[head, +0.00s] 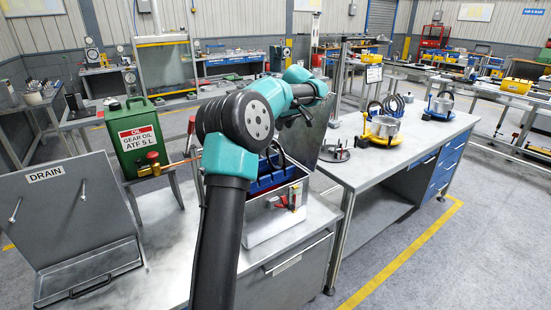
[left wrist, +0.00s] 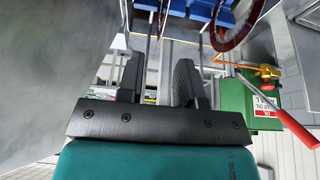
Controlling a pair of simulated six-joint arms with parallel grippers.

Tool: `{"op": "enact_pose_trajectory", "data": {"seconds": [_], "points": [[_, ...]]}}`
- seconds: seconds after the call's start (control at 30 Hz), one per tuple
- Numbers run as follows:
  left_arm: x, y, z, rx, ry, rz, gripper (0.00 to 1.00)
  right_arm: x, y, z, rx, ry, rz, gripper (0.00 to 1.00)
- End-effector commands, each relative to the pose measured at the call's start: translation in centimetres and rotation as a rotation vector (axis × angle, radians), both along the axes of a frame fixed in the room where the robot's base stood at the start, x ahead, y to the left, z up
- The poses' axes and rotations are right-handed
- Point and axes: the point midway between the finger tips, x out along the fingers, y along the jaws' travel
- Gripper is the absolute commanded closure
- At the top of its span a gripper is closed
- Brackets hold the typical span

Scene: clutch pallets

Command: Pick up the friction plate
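A dark ring with a reddish-brown face, which looks like a friction plate (left wrist: 243,33), shows at the top right of the left wrist view, cut by the frame edge. Blue racks (left wrist: 205,10) lie beside it. In the head view a blue rack (head: 262,183) with dark rings sits in a metal box, partly hidden behind my left arm. My left gripper (left wrist: 159,62) has its two black fingers apart, with nothing visible held between them. The ring is to the right of the fingers, not between them. My right gripper is not in view.
A green oil can (head: 138,135) with a brass, red-handled tap stands left of my arm. A grey DRAIN panel (head: 70,215) leans at the left. A second bench at right carries more rings (head: 393,103) and metal housings (head: 385,127) on yellow stands.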

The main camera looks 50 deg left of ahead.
Motion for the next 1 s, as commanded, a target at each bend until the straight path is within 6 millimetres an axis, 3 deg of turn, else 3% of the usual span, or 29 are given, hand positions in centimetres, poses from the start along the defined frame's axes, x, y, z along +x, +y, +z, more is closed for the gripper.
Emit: {"op": "enact_pose_trajectory", "data": {"seconds": [0.4, 1.0], "points": [[0.3, 2.6, -6.4, -0.001, 0.002, 0.001, 0.67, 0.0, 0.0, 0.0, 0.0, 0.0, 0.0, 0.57], [0.3, 3.5, -8.0, 0.0, 0.001, 0.0, 0.67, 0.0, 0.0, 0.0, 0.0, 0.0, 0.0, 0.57]]}}
